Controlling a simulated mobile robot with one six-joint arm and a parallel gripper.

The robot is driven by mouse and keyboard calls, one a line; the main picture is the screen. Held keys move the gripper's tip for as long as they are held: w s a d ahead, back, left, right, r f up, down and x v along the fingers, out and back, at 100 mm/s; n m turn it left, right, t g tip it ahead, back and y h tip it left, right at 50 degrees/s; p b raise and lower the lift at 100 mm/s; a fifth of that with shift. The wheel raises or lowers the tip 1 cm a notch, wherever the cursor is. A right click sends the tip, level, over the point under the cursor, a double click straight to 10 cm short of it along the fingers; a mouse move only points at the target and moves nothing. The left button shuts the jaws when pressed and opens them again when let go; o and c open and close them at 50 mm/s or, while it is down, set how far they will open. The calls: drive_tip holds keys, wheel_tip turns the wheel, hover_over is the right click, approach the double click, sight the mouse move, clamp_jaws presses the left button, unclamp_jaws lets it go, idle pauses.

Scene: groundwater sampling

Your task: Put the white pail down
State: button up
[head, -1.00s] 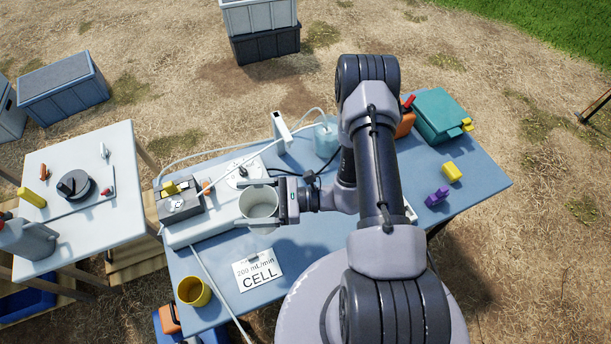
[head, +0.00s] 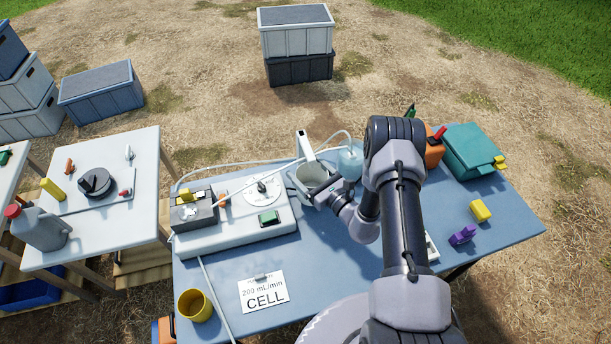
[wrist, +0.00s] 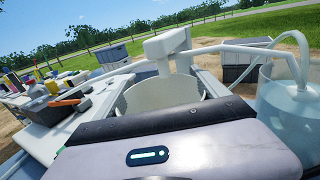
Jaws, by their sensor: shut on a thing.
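The white pail (head: 311,173) is upright between the jaws of my gripper (head: 318,188) at the back middle of the blue table (head: 330,245). My gripper is shut on it; the dark fingers hide part of its side. In the wrist view the pail (wrist: 160,92) is right beyond the gripper body, and its inside, as far as it shows, looks empty. A white upright spout (head: 305,146) stands at its far side, its head over or just behind the rim. I cannot tell whether the pail's bottom touches the table.
A clear water jar (head: 350,161) with a tube stands right of the pail. The white instrument box (head: 240,222) is close on the left. The table's middle front is clear.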

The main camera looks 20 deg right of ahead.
drive_tip(key=shift+w+f, duration=0.1)
drive_tip(key=shift+w, duration=0.95)
drive_tip(key=f+b, duration=0.1)
drive_tip(key=f, duration=0.2)
drive_tip(key=shift+w+f+b, duration=0.2)
drive_tip(key=shift+f+b, duration=0.2)
drive_tip(key=shift+r, duration=0.15)
drive_tip(key=o, duration=1.9)
drive_tip(key=shift+r, duration=0.15)
drive_tip(key=p, duration=0.2)
approach(306, 172)
drive_tip(key=shift+v, duration=0.8)
